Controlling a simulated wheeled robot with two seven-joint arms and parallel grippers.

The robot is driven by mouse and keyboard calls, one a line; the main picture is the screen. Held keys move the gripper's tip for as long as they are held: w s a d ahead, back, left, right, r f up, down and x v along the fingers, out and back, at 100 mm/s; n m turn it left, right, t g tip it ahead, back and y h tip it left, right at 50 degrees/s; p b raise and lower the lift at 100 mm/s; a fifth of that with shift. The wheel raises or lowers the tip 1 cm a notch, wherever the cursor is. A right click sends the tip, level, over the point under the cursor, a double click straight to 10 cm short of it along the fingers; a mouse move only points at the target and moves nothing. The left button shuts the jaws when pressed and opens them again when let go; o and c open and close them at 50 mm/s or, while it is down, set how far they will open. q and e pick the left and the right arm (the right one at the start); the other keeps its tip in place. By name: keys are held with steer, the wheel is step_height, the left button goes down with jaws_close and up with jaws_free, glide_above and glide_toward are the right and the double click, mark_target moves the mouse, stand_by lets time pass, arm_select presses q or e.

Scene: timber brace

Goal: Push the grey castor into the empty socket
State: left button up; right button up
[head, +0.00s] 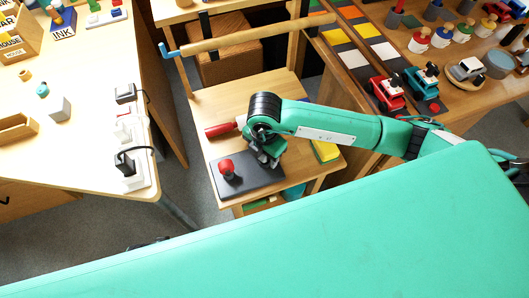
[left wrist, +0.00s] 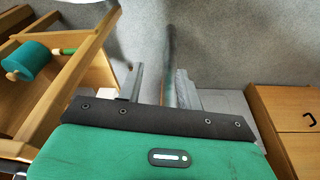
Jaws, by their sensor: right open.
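My right gripper (head: 264,158) is open, pointing down over the right part of a dark grey board (head: 248,186) on a small wooden stand. A red knob-like piece (head: 227,169) stands upright on the left part of this board. I cannot make out the grey castor or the empty socket; my gripper and wrist cover part of the board there. Whether the fingers touch anything is not clear. My left gripper (left wrist: 160,80) shows in the left wrist view, fingers apart and empty above the grey floor. It is not in the head view.
A red cylindrical handle (head: 220,129) lies behind the board, and a yellow block (head: 325,151) lies right of my wrist. A white table (head: 90,95) stands at left, a crowded wooden table (head: 440,105) at right. A wooden rod (head: 250,35) crosses behind.

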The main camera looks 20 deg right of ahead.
arm_select(q)
steer(key=shift+s+a+f+p, duration=0.1)
steer(key=shift+s+f+p, duration=0.1)
steer(key=shift+f+p, duration=0.5)
arm_select(e)
step_height(320, 180, up, 14)
steer(key=shift+f, duration=0.15)
